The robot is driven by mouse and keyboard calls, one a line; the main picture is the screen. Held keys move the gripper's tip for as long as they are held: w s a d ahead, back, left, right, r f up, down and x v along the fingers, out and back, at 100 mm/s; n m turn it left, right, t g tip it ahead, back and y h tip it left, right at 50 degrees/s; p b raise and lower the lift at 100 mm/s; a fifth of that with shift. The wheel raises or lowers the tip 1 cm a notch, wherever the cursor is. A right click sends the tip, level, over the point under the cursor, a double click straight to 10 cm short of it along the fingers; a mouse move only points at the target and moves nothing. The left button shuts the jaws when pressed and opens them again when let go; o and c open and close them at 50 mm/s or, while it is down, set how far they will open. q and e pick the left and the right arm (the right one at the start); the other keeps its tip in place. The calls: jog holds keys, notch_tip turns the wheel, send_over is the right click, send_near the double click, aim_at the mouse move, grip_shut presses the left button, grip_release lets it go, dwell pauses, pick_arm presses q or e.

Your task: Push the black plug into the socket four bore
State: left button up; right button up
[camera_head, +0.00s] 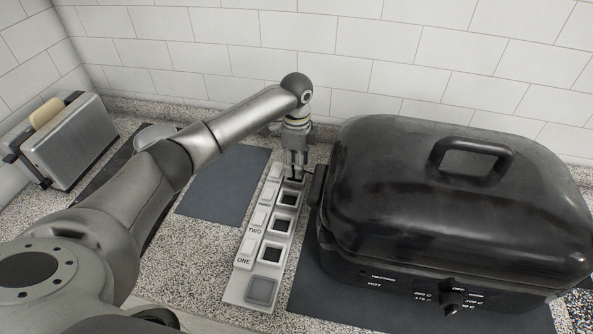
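A pale socket strip (243,273) runs along the counter from front to back, with a row of square dark bores and raised labelled blocks beside them. The nearest bores go with the labels ONE (244,261) and TWO (255,231); farther labels are not readable. My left gripper (294,177) points down over the far end of the strip, where it hides the farthest bore. Small dark parts show at its fingertips, but I cannot make out the black plug or whether the fingers hold it. My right gripper is not in view.
A large black roaster (450,190) stands close to the right of the strip and gripper, on a dark mat (330,290). Another dark mat (222,188) lies left of the strip. A toaster with bread (75,140) is at the far left. A tiled wall closes the back.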

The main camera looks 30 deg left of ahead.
pick_arm(q)
jog(key=shift+s+f, duration=0.1)
jog(key=shift+f, duration=0.95)
grip_shut()
jog(key=shift+r, duration=0.2)
notch_tip(320, 180, up, 9)
jog(key=shift+b, duration=1.2)
jog(key=shift+f, duration=3.25)
